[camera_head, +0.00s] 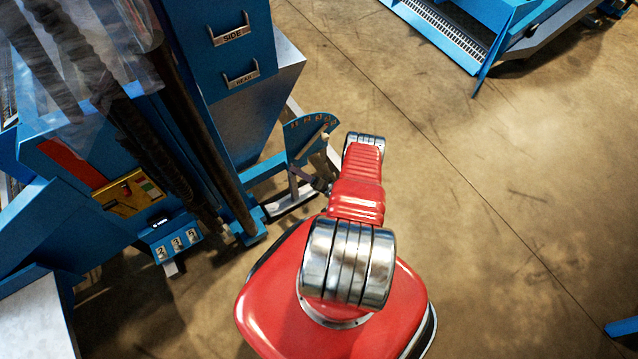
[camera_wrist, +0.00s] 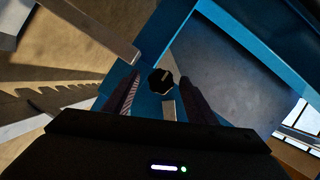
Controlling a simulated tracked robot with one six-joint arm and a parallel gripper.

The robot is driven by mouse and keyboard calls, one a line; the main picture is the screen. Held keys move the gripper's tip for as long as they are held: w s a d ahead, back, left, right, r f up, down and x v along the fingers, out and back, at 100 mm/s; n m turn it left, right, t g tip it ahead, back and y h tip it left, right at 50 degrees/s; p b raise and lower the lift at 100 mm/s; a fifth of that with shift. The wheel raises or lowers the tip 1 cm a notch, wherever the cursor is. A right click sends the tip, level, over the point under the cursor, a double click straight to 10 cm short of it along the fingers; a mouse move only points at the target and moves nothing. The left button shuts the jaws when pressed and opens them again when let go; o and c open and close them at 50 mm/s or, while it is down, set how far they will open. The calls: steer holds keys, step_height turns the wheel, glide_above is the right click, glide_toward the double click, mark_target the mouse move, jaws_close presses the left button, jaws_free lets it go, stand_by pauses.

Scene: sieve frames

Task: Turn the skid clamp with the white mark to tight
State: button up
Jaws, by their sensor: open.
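A black many-sided knob (camera_wrist: 160,81) shows in the wrist view on a blue bracket, with a thin pale line on its face. I take it for the skid clamp. My gripper (camera_wrist: 159,86) is open, its two dark fingers on either side of the knob in the picture. I cannot tell how far the fingertips are from it or whether they touch. A small pale plate (camera_wrist: 168,110) shows just below the knob, partly between the fingers.
A blue machine (camera_head: 235,60) with handles stands at the left. A blue scale plate with a pointer (camera_head: 311,135) sticks out beside my arm. A small box with numbered switches (camera_head: 176,238) is lower left. Open concrete floor (camera_head: 500,190) lies to the right.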

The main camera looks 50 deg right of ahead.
steer(key=s+r, duration=0.2)
steer(key=s, duration=0.9)
steer(key=shift+s+d, duration=0.3)
steer(key=shift+d, duration=0.15)
